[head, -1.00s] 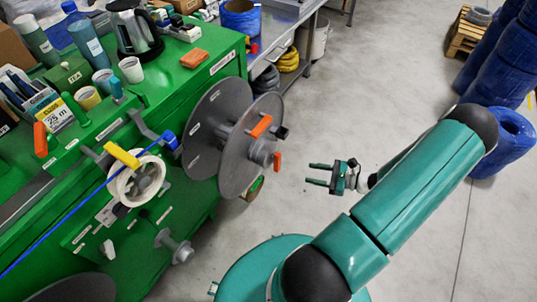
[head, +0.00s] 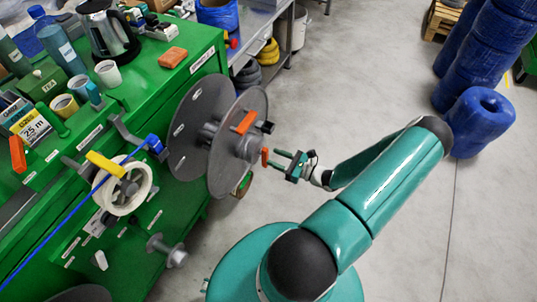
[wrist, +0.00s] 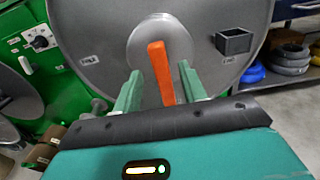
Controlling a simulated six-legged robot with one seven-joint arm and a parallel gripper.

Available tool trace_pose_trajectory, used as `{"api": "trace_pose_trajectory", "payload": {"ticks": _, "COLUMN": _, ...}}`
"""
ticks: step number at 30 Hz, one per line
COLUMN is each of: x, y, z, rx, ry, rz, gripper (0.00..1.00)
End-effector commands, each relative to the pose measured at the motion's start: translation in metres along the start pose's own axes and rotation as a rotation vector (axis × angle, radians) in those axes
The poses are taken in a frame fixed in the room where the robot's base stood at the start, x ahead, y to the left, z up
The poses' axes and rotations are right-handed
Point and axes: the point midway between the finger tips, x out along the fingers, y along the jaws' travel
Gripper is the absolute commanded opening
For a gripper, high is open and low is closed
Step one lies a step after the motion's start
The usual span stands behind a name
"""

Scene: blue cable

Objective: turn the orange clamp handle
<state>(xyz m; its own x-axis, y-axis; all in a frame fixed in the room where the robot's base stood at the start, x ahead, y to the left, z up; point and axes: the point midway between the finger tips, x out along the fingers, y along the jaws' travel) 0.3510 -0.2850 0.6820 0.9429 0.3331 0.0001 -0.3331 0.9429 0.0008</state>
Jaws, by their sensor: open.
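The orange clamp handle (head: 265,157) stands out from the hub of the large grey reel (head: 232,165). In the wrist view the handle (wrist: 161,74) is a flat orange bar, nearly upright, in front of the round grey hub (wrist: 150,40). My gripper (head: 272,158) is open at the handle's right in the head view, fingers pointing at it. In the wrist view the handle appears between the two green fingers, with gaps on both sides. I cannot tell whether its end is inside the jaws.
Blue rolls (head: 480,120) stand at right. Grey floor (head: 370,90) is clear behind my arm.

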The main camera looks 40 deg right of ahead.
Motion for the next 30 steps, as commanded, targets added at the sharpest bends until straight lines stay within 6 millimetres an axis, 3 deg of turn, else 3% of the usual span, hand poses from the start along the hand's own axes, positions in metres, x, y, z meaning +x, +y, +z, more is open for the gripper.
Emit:
{"api": "trace_pose_trajectory", "payload": {"ticks": 6, "x": 0.031, "y": 0.0, "z": 0.0, "rx": -0.001, "ry": -0.002, "rz": 0.003, "gripper": 0.42}}
{"api": "trace_pose_trajectory", "payload": {"ticks": 16, "x": 0.037, "y": -0.001, "z": 0.0, "rx": -0.001, "ry": 0.0, "rz": 0.003, "gripper": 0.42}}
{"api": "trace_pose_trajectory", "payload": {"ticks": 17, "x": 0.037, "y": -0.001, "z": 0.0, "rx": -0.001, "ry": 0.0, "rz": 0.003, "gripper": 0.4}}
{"api": "trace_pose_trajectory", "payload": {"ticks": 23, "x": 0.037, "y": -0.001, "z": 0.0, "rx": -0.001, "ry": 0.0, "rz": 0.003, "gripper": 0.01}}
{"api": "trace_pose_trajectory", "payload": {"ticks": 30, "x": 0.037, "y": -0.001, "z": 0.0, "rx": 0.002, "ry": 0.0, "rz": 0.003, "gripper": 0.0}}
